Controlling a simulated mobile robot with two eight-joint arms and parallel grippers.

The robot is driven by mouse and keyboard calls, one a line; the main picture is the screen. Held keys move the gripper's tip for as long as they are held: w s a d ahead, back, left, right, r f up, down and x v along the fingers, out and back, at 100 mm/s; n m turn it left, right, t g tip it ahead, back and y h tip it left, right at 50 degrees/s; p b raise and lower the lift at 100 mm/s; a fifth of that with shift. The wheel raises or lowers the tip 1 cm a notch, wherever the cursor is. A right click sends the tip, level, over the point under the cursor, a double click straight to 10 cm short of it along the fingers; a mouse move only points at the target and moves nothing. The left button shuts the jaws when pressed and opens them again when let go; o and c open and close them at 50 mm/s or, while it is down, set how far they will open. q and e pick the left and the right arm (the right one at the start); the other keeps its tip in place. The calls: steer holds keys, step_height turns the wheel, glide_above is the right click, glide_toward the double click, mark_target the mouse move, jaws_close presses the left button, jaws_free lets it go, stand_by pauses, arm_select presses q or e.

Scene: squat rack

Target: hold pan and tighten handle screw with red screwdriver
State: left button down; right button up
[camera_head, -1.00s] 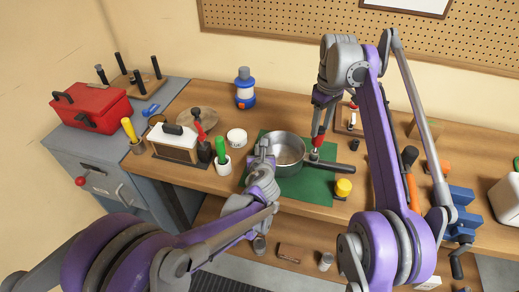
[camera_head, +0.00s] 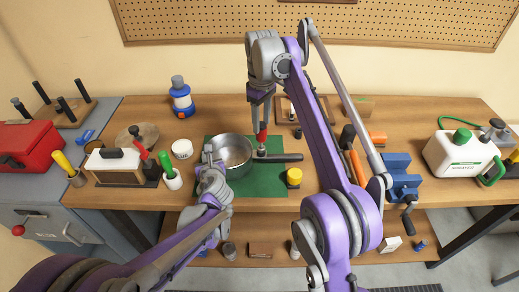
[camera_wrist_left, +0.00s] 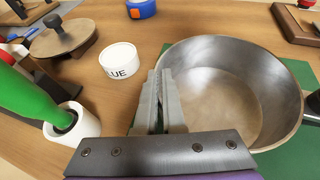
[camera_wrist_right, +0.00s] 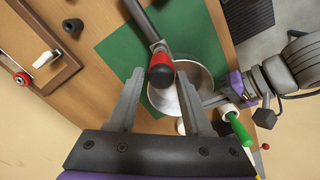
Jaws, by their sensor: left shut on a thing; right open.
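The metal pan (camera_head: 235,150) sits on a green mat (camera_head: 262,184), its dark handle (camera_head: 285,158) pointing right. My left gripper (camera_wrist_left: 160,76) is shut on the pan's near-left rim; the pan also shows in the left wrist view (camera_wrist_left: 225,85). The red screwdriver (camera_head: 262,137) stands upright at the handle's base near the pan. In the right wrist view the red screwdriver (camera_wrist_right: 160,73), black at its end, lies between the spread fingers of my right gripper (camera_wrist_right: 159,82). That gripper is open above it, with gaps on both sides. The screw itself is hidden.
A yellow-capped pot (camera_head: 294,177) stands at the mat's right edge. A white cup (camera_head: 182,149) and a green-handled tool (camera_head: 166,163) in a holder are left of the pan. A blue vise (camera_head: 400,178) is farther right. Bare bench shows behind the pan.

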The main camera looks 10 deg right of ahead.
arm_select(q)
steer(key=shift+s+f, duration=0.1)
steer(key=shift+f, duration=0.1)
steer(key=c, duration=0.5)
jaws_free()
steer(key=shift+r, duration=0.1)
steer(key=shift+c, duration=0.2)
steer(key=shift+o, duration=0.2)
steer(key=o, duration=0.5)
